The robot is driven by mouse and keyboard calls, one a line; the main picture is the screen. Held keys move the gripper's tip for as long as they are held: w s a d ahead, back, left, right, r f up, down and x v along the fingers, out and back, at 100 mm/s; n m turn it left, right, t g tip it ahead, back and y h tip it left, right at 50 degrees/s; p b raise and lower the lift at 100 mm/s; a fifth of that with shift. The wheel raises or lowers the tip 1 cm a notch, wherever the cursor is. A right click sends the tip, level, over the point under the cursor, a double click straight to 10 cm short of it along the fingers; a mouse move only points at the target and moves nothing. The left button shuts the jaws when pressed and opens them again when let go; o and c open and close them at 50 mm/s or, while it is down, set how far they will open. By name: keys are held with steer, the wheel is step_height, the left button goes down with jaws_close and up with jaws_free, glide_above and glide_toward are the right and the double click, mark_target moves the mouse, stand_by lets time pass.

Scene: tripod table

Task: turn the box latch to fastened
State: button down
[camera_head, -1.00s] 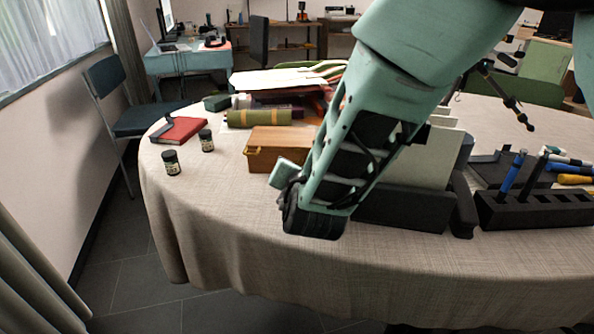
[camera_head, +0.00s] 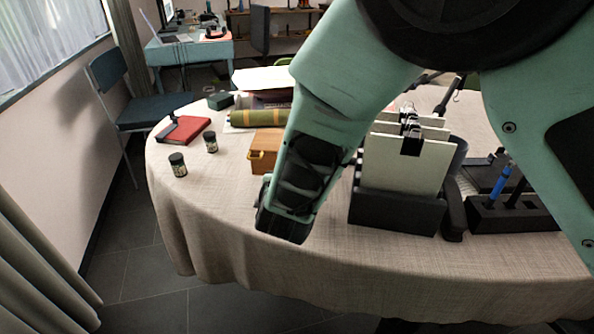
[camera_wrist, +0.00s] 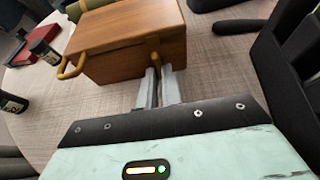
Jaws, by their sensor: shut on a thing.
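The wooden box (camera_head: 266,142) stands on the cloth-covered table, its right part hidden behind my arm in the head view. In the wrist view the box (camera_wrist: 130,40) has a brass handle (camera_wrist: 70,66) at its left. The small brass latch (camera_wrist: 156,60) is on the front side of the box, between my fingertips. My gripper (camera_wrist: 158,74) is shut on the latch, its two grey fingers on either side of it. The fingers hide part of the latch, so I cannot tell its exact angle. In the head view the fingers are hidden behind my wrist.
A black file holder (camera_head: 395,207) with white boards stands close on the right. The cloth in front is clear.

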stand_by(0.3)
steer(key=c, duration=1.6)
jaws_free()
steer(key=shift+o, duration=0.2)
steer(key=p+v, duration=0.1)
steer(key=v, duration=1.6)
steer(key=shift+s+r, duration=0.2)
